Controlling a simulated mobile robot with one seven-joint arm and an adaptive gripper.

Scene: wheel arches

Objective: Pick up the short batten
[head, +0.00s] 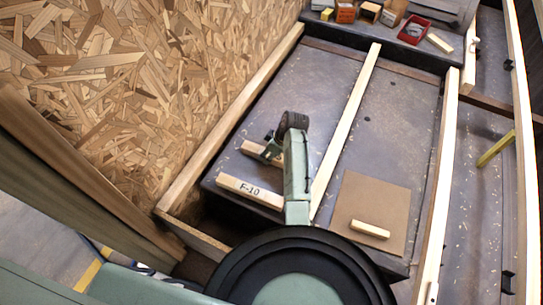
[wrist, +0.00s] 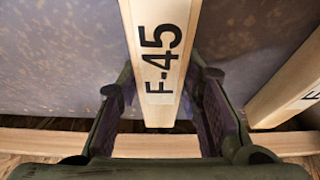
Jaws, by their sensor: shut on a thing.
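A short pale batten marked F-45 (wrist: 160,60) runs between my fingers in the wrist view. In the head view its left end (head: 250,148) sticks out beside my gripper (head: 269,152), which hides part of it. My gripper is shut on this batten, with a finger on each side (wrist: 161,112). I cannot tell whether the batten touches the grey deck. A second batten, marked F-10 (head: 248,190), lies nearby, nearer my base, and its edge shows at the right of the wrist view (wrist: 290,85).
A small plain block (head: 370,229) lies on a brown board (head: 373,200) to the right. A long pale strip (head: 345,125) crosses the grey deck (head: 395,120). A wooden rail (head: 235,115) borders the chipboard wall (head: 150,80). Small boxes and a red tray (head: 414,30) stand at the back.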

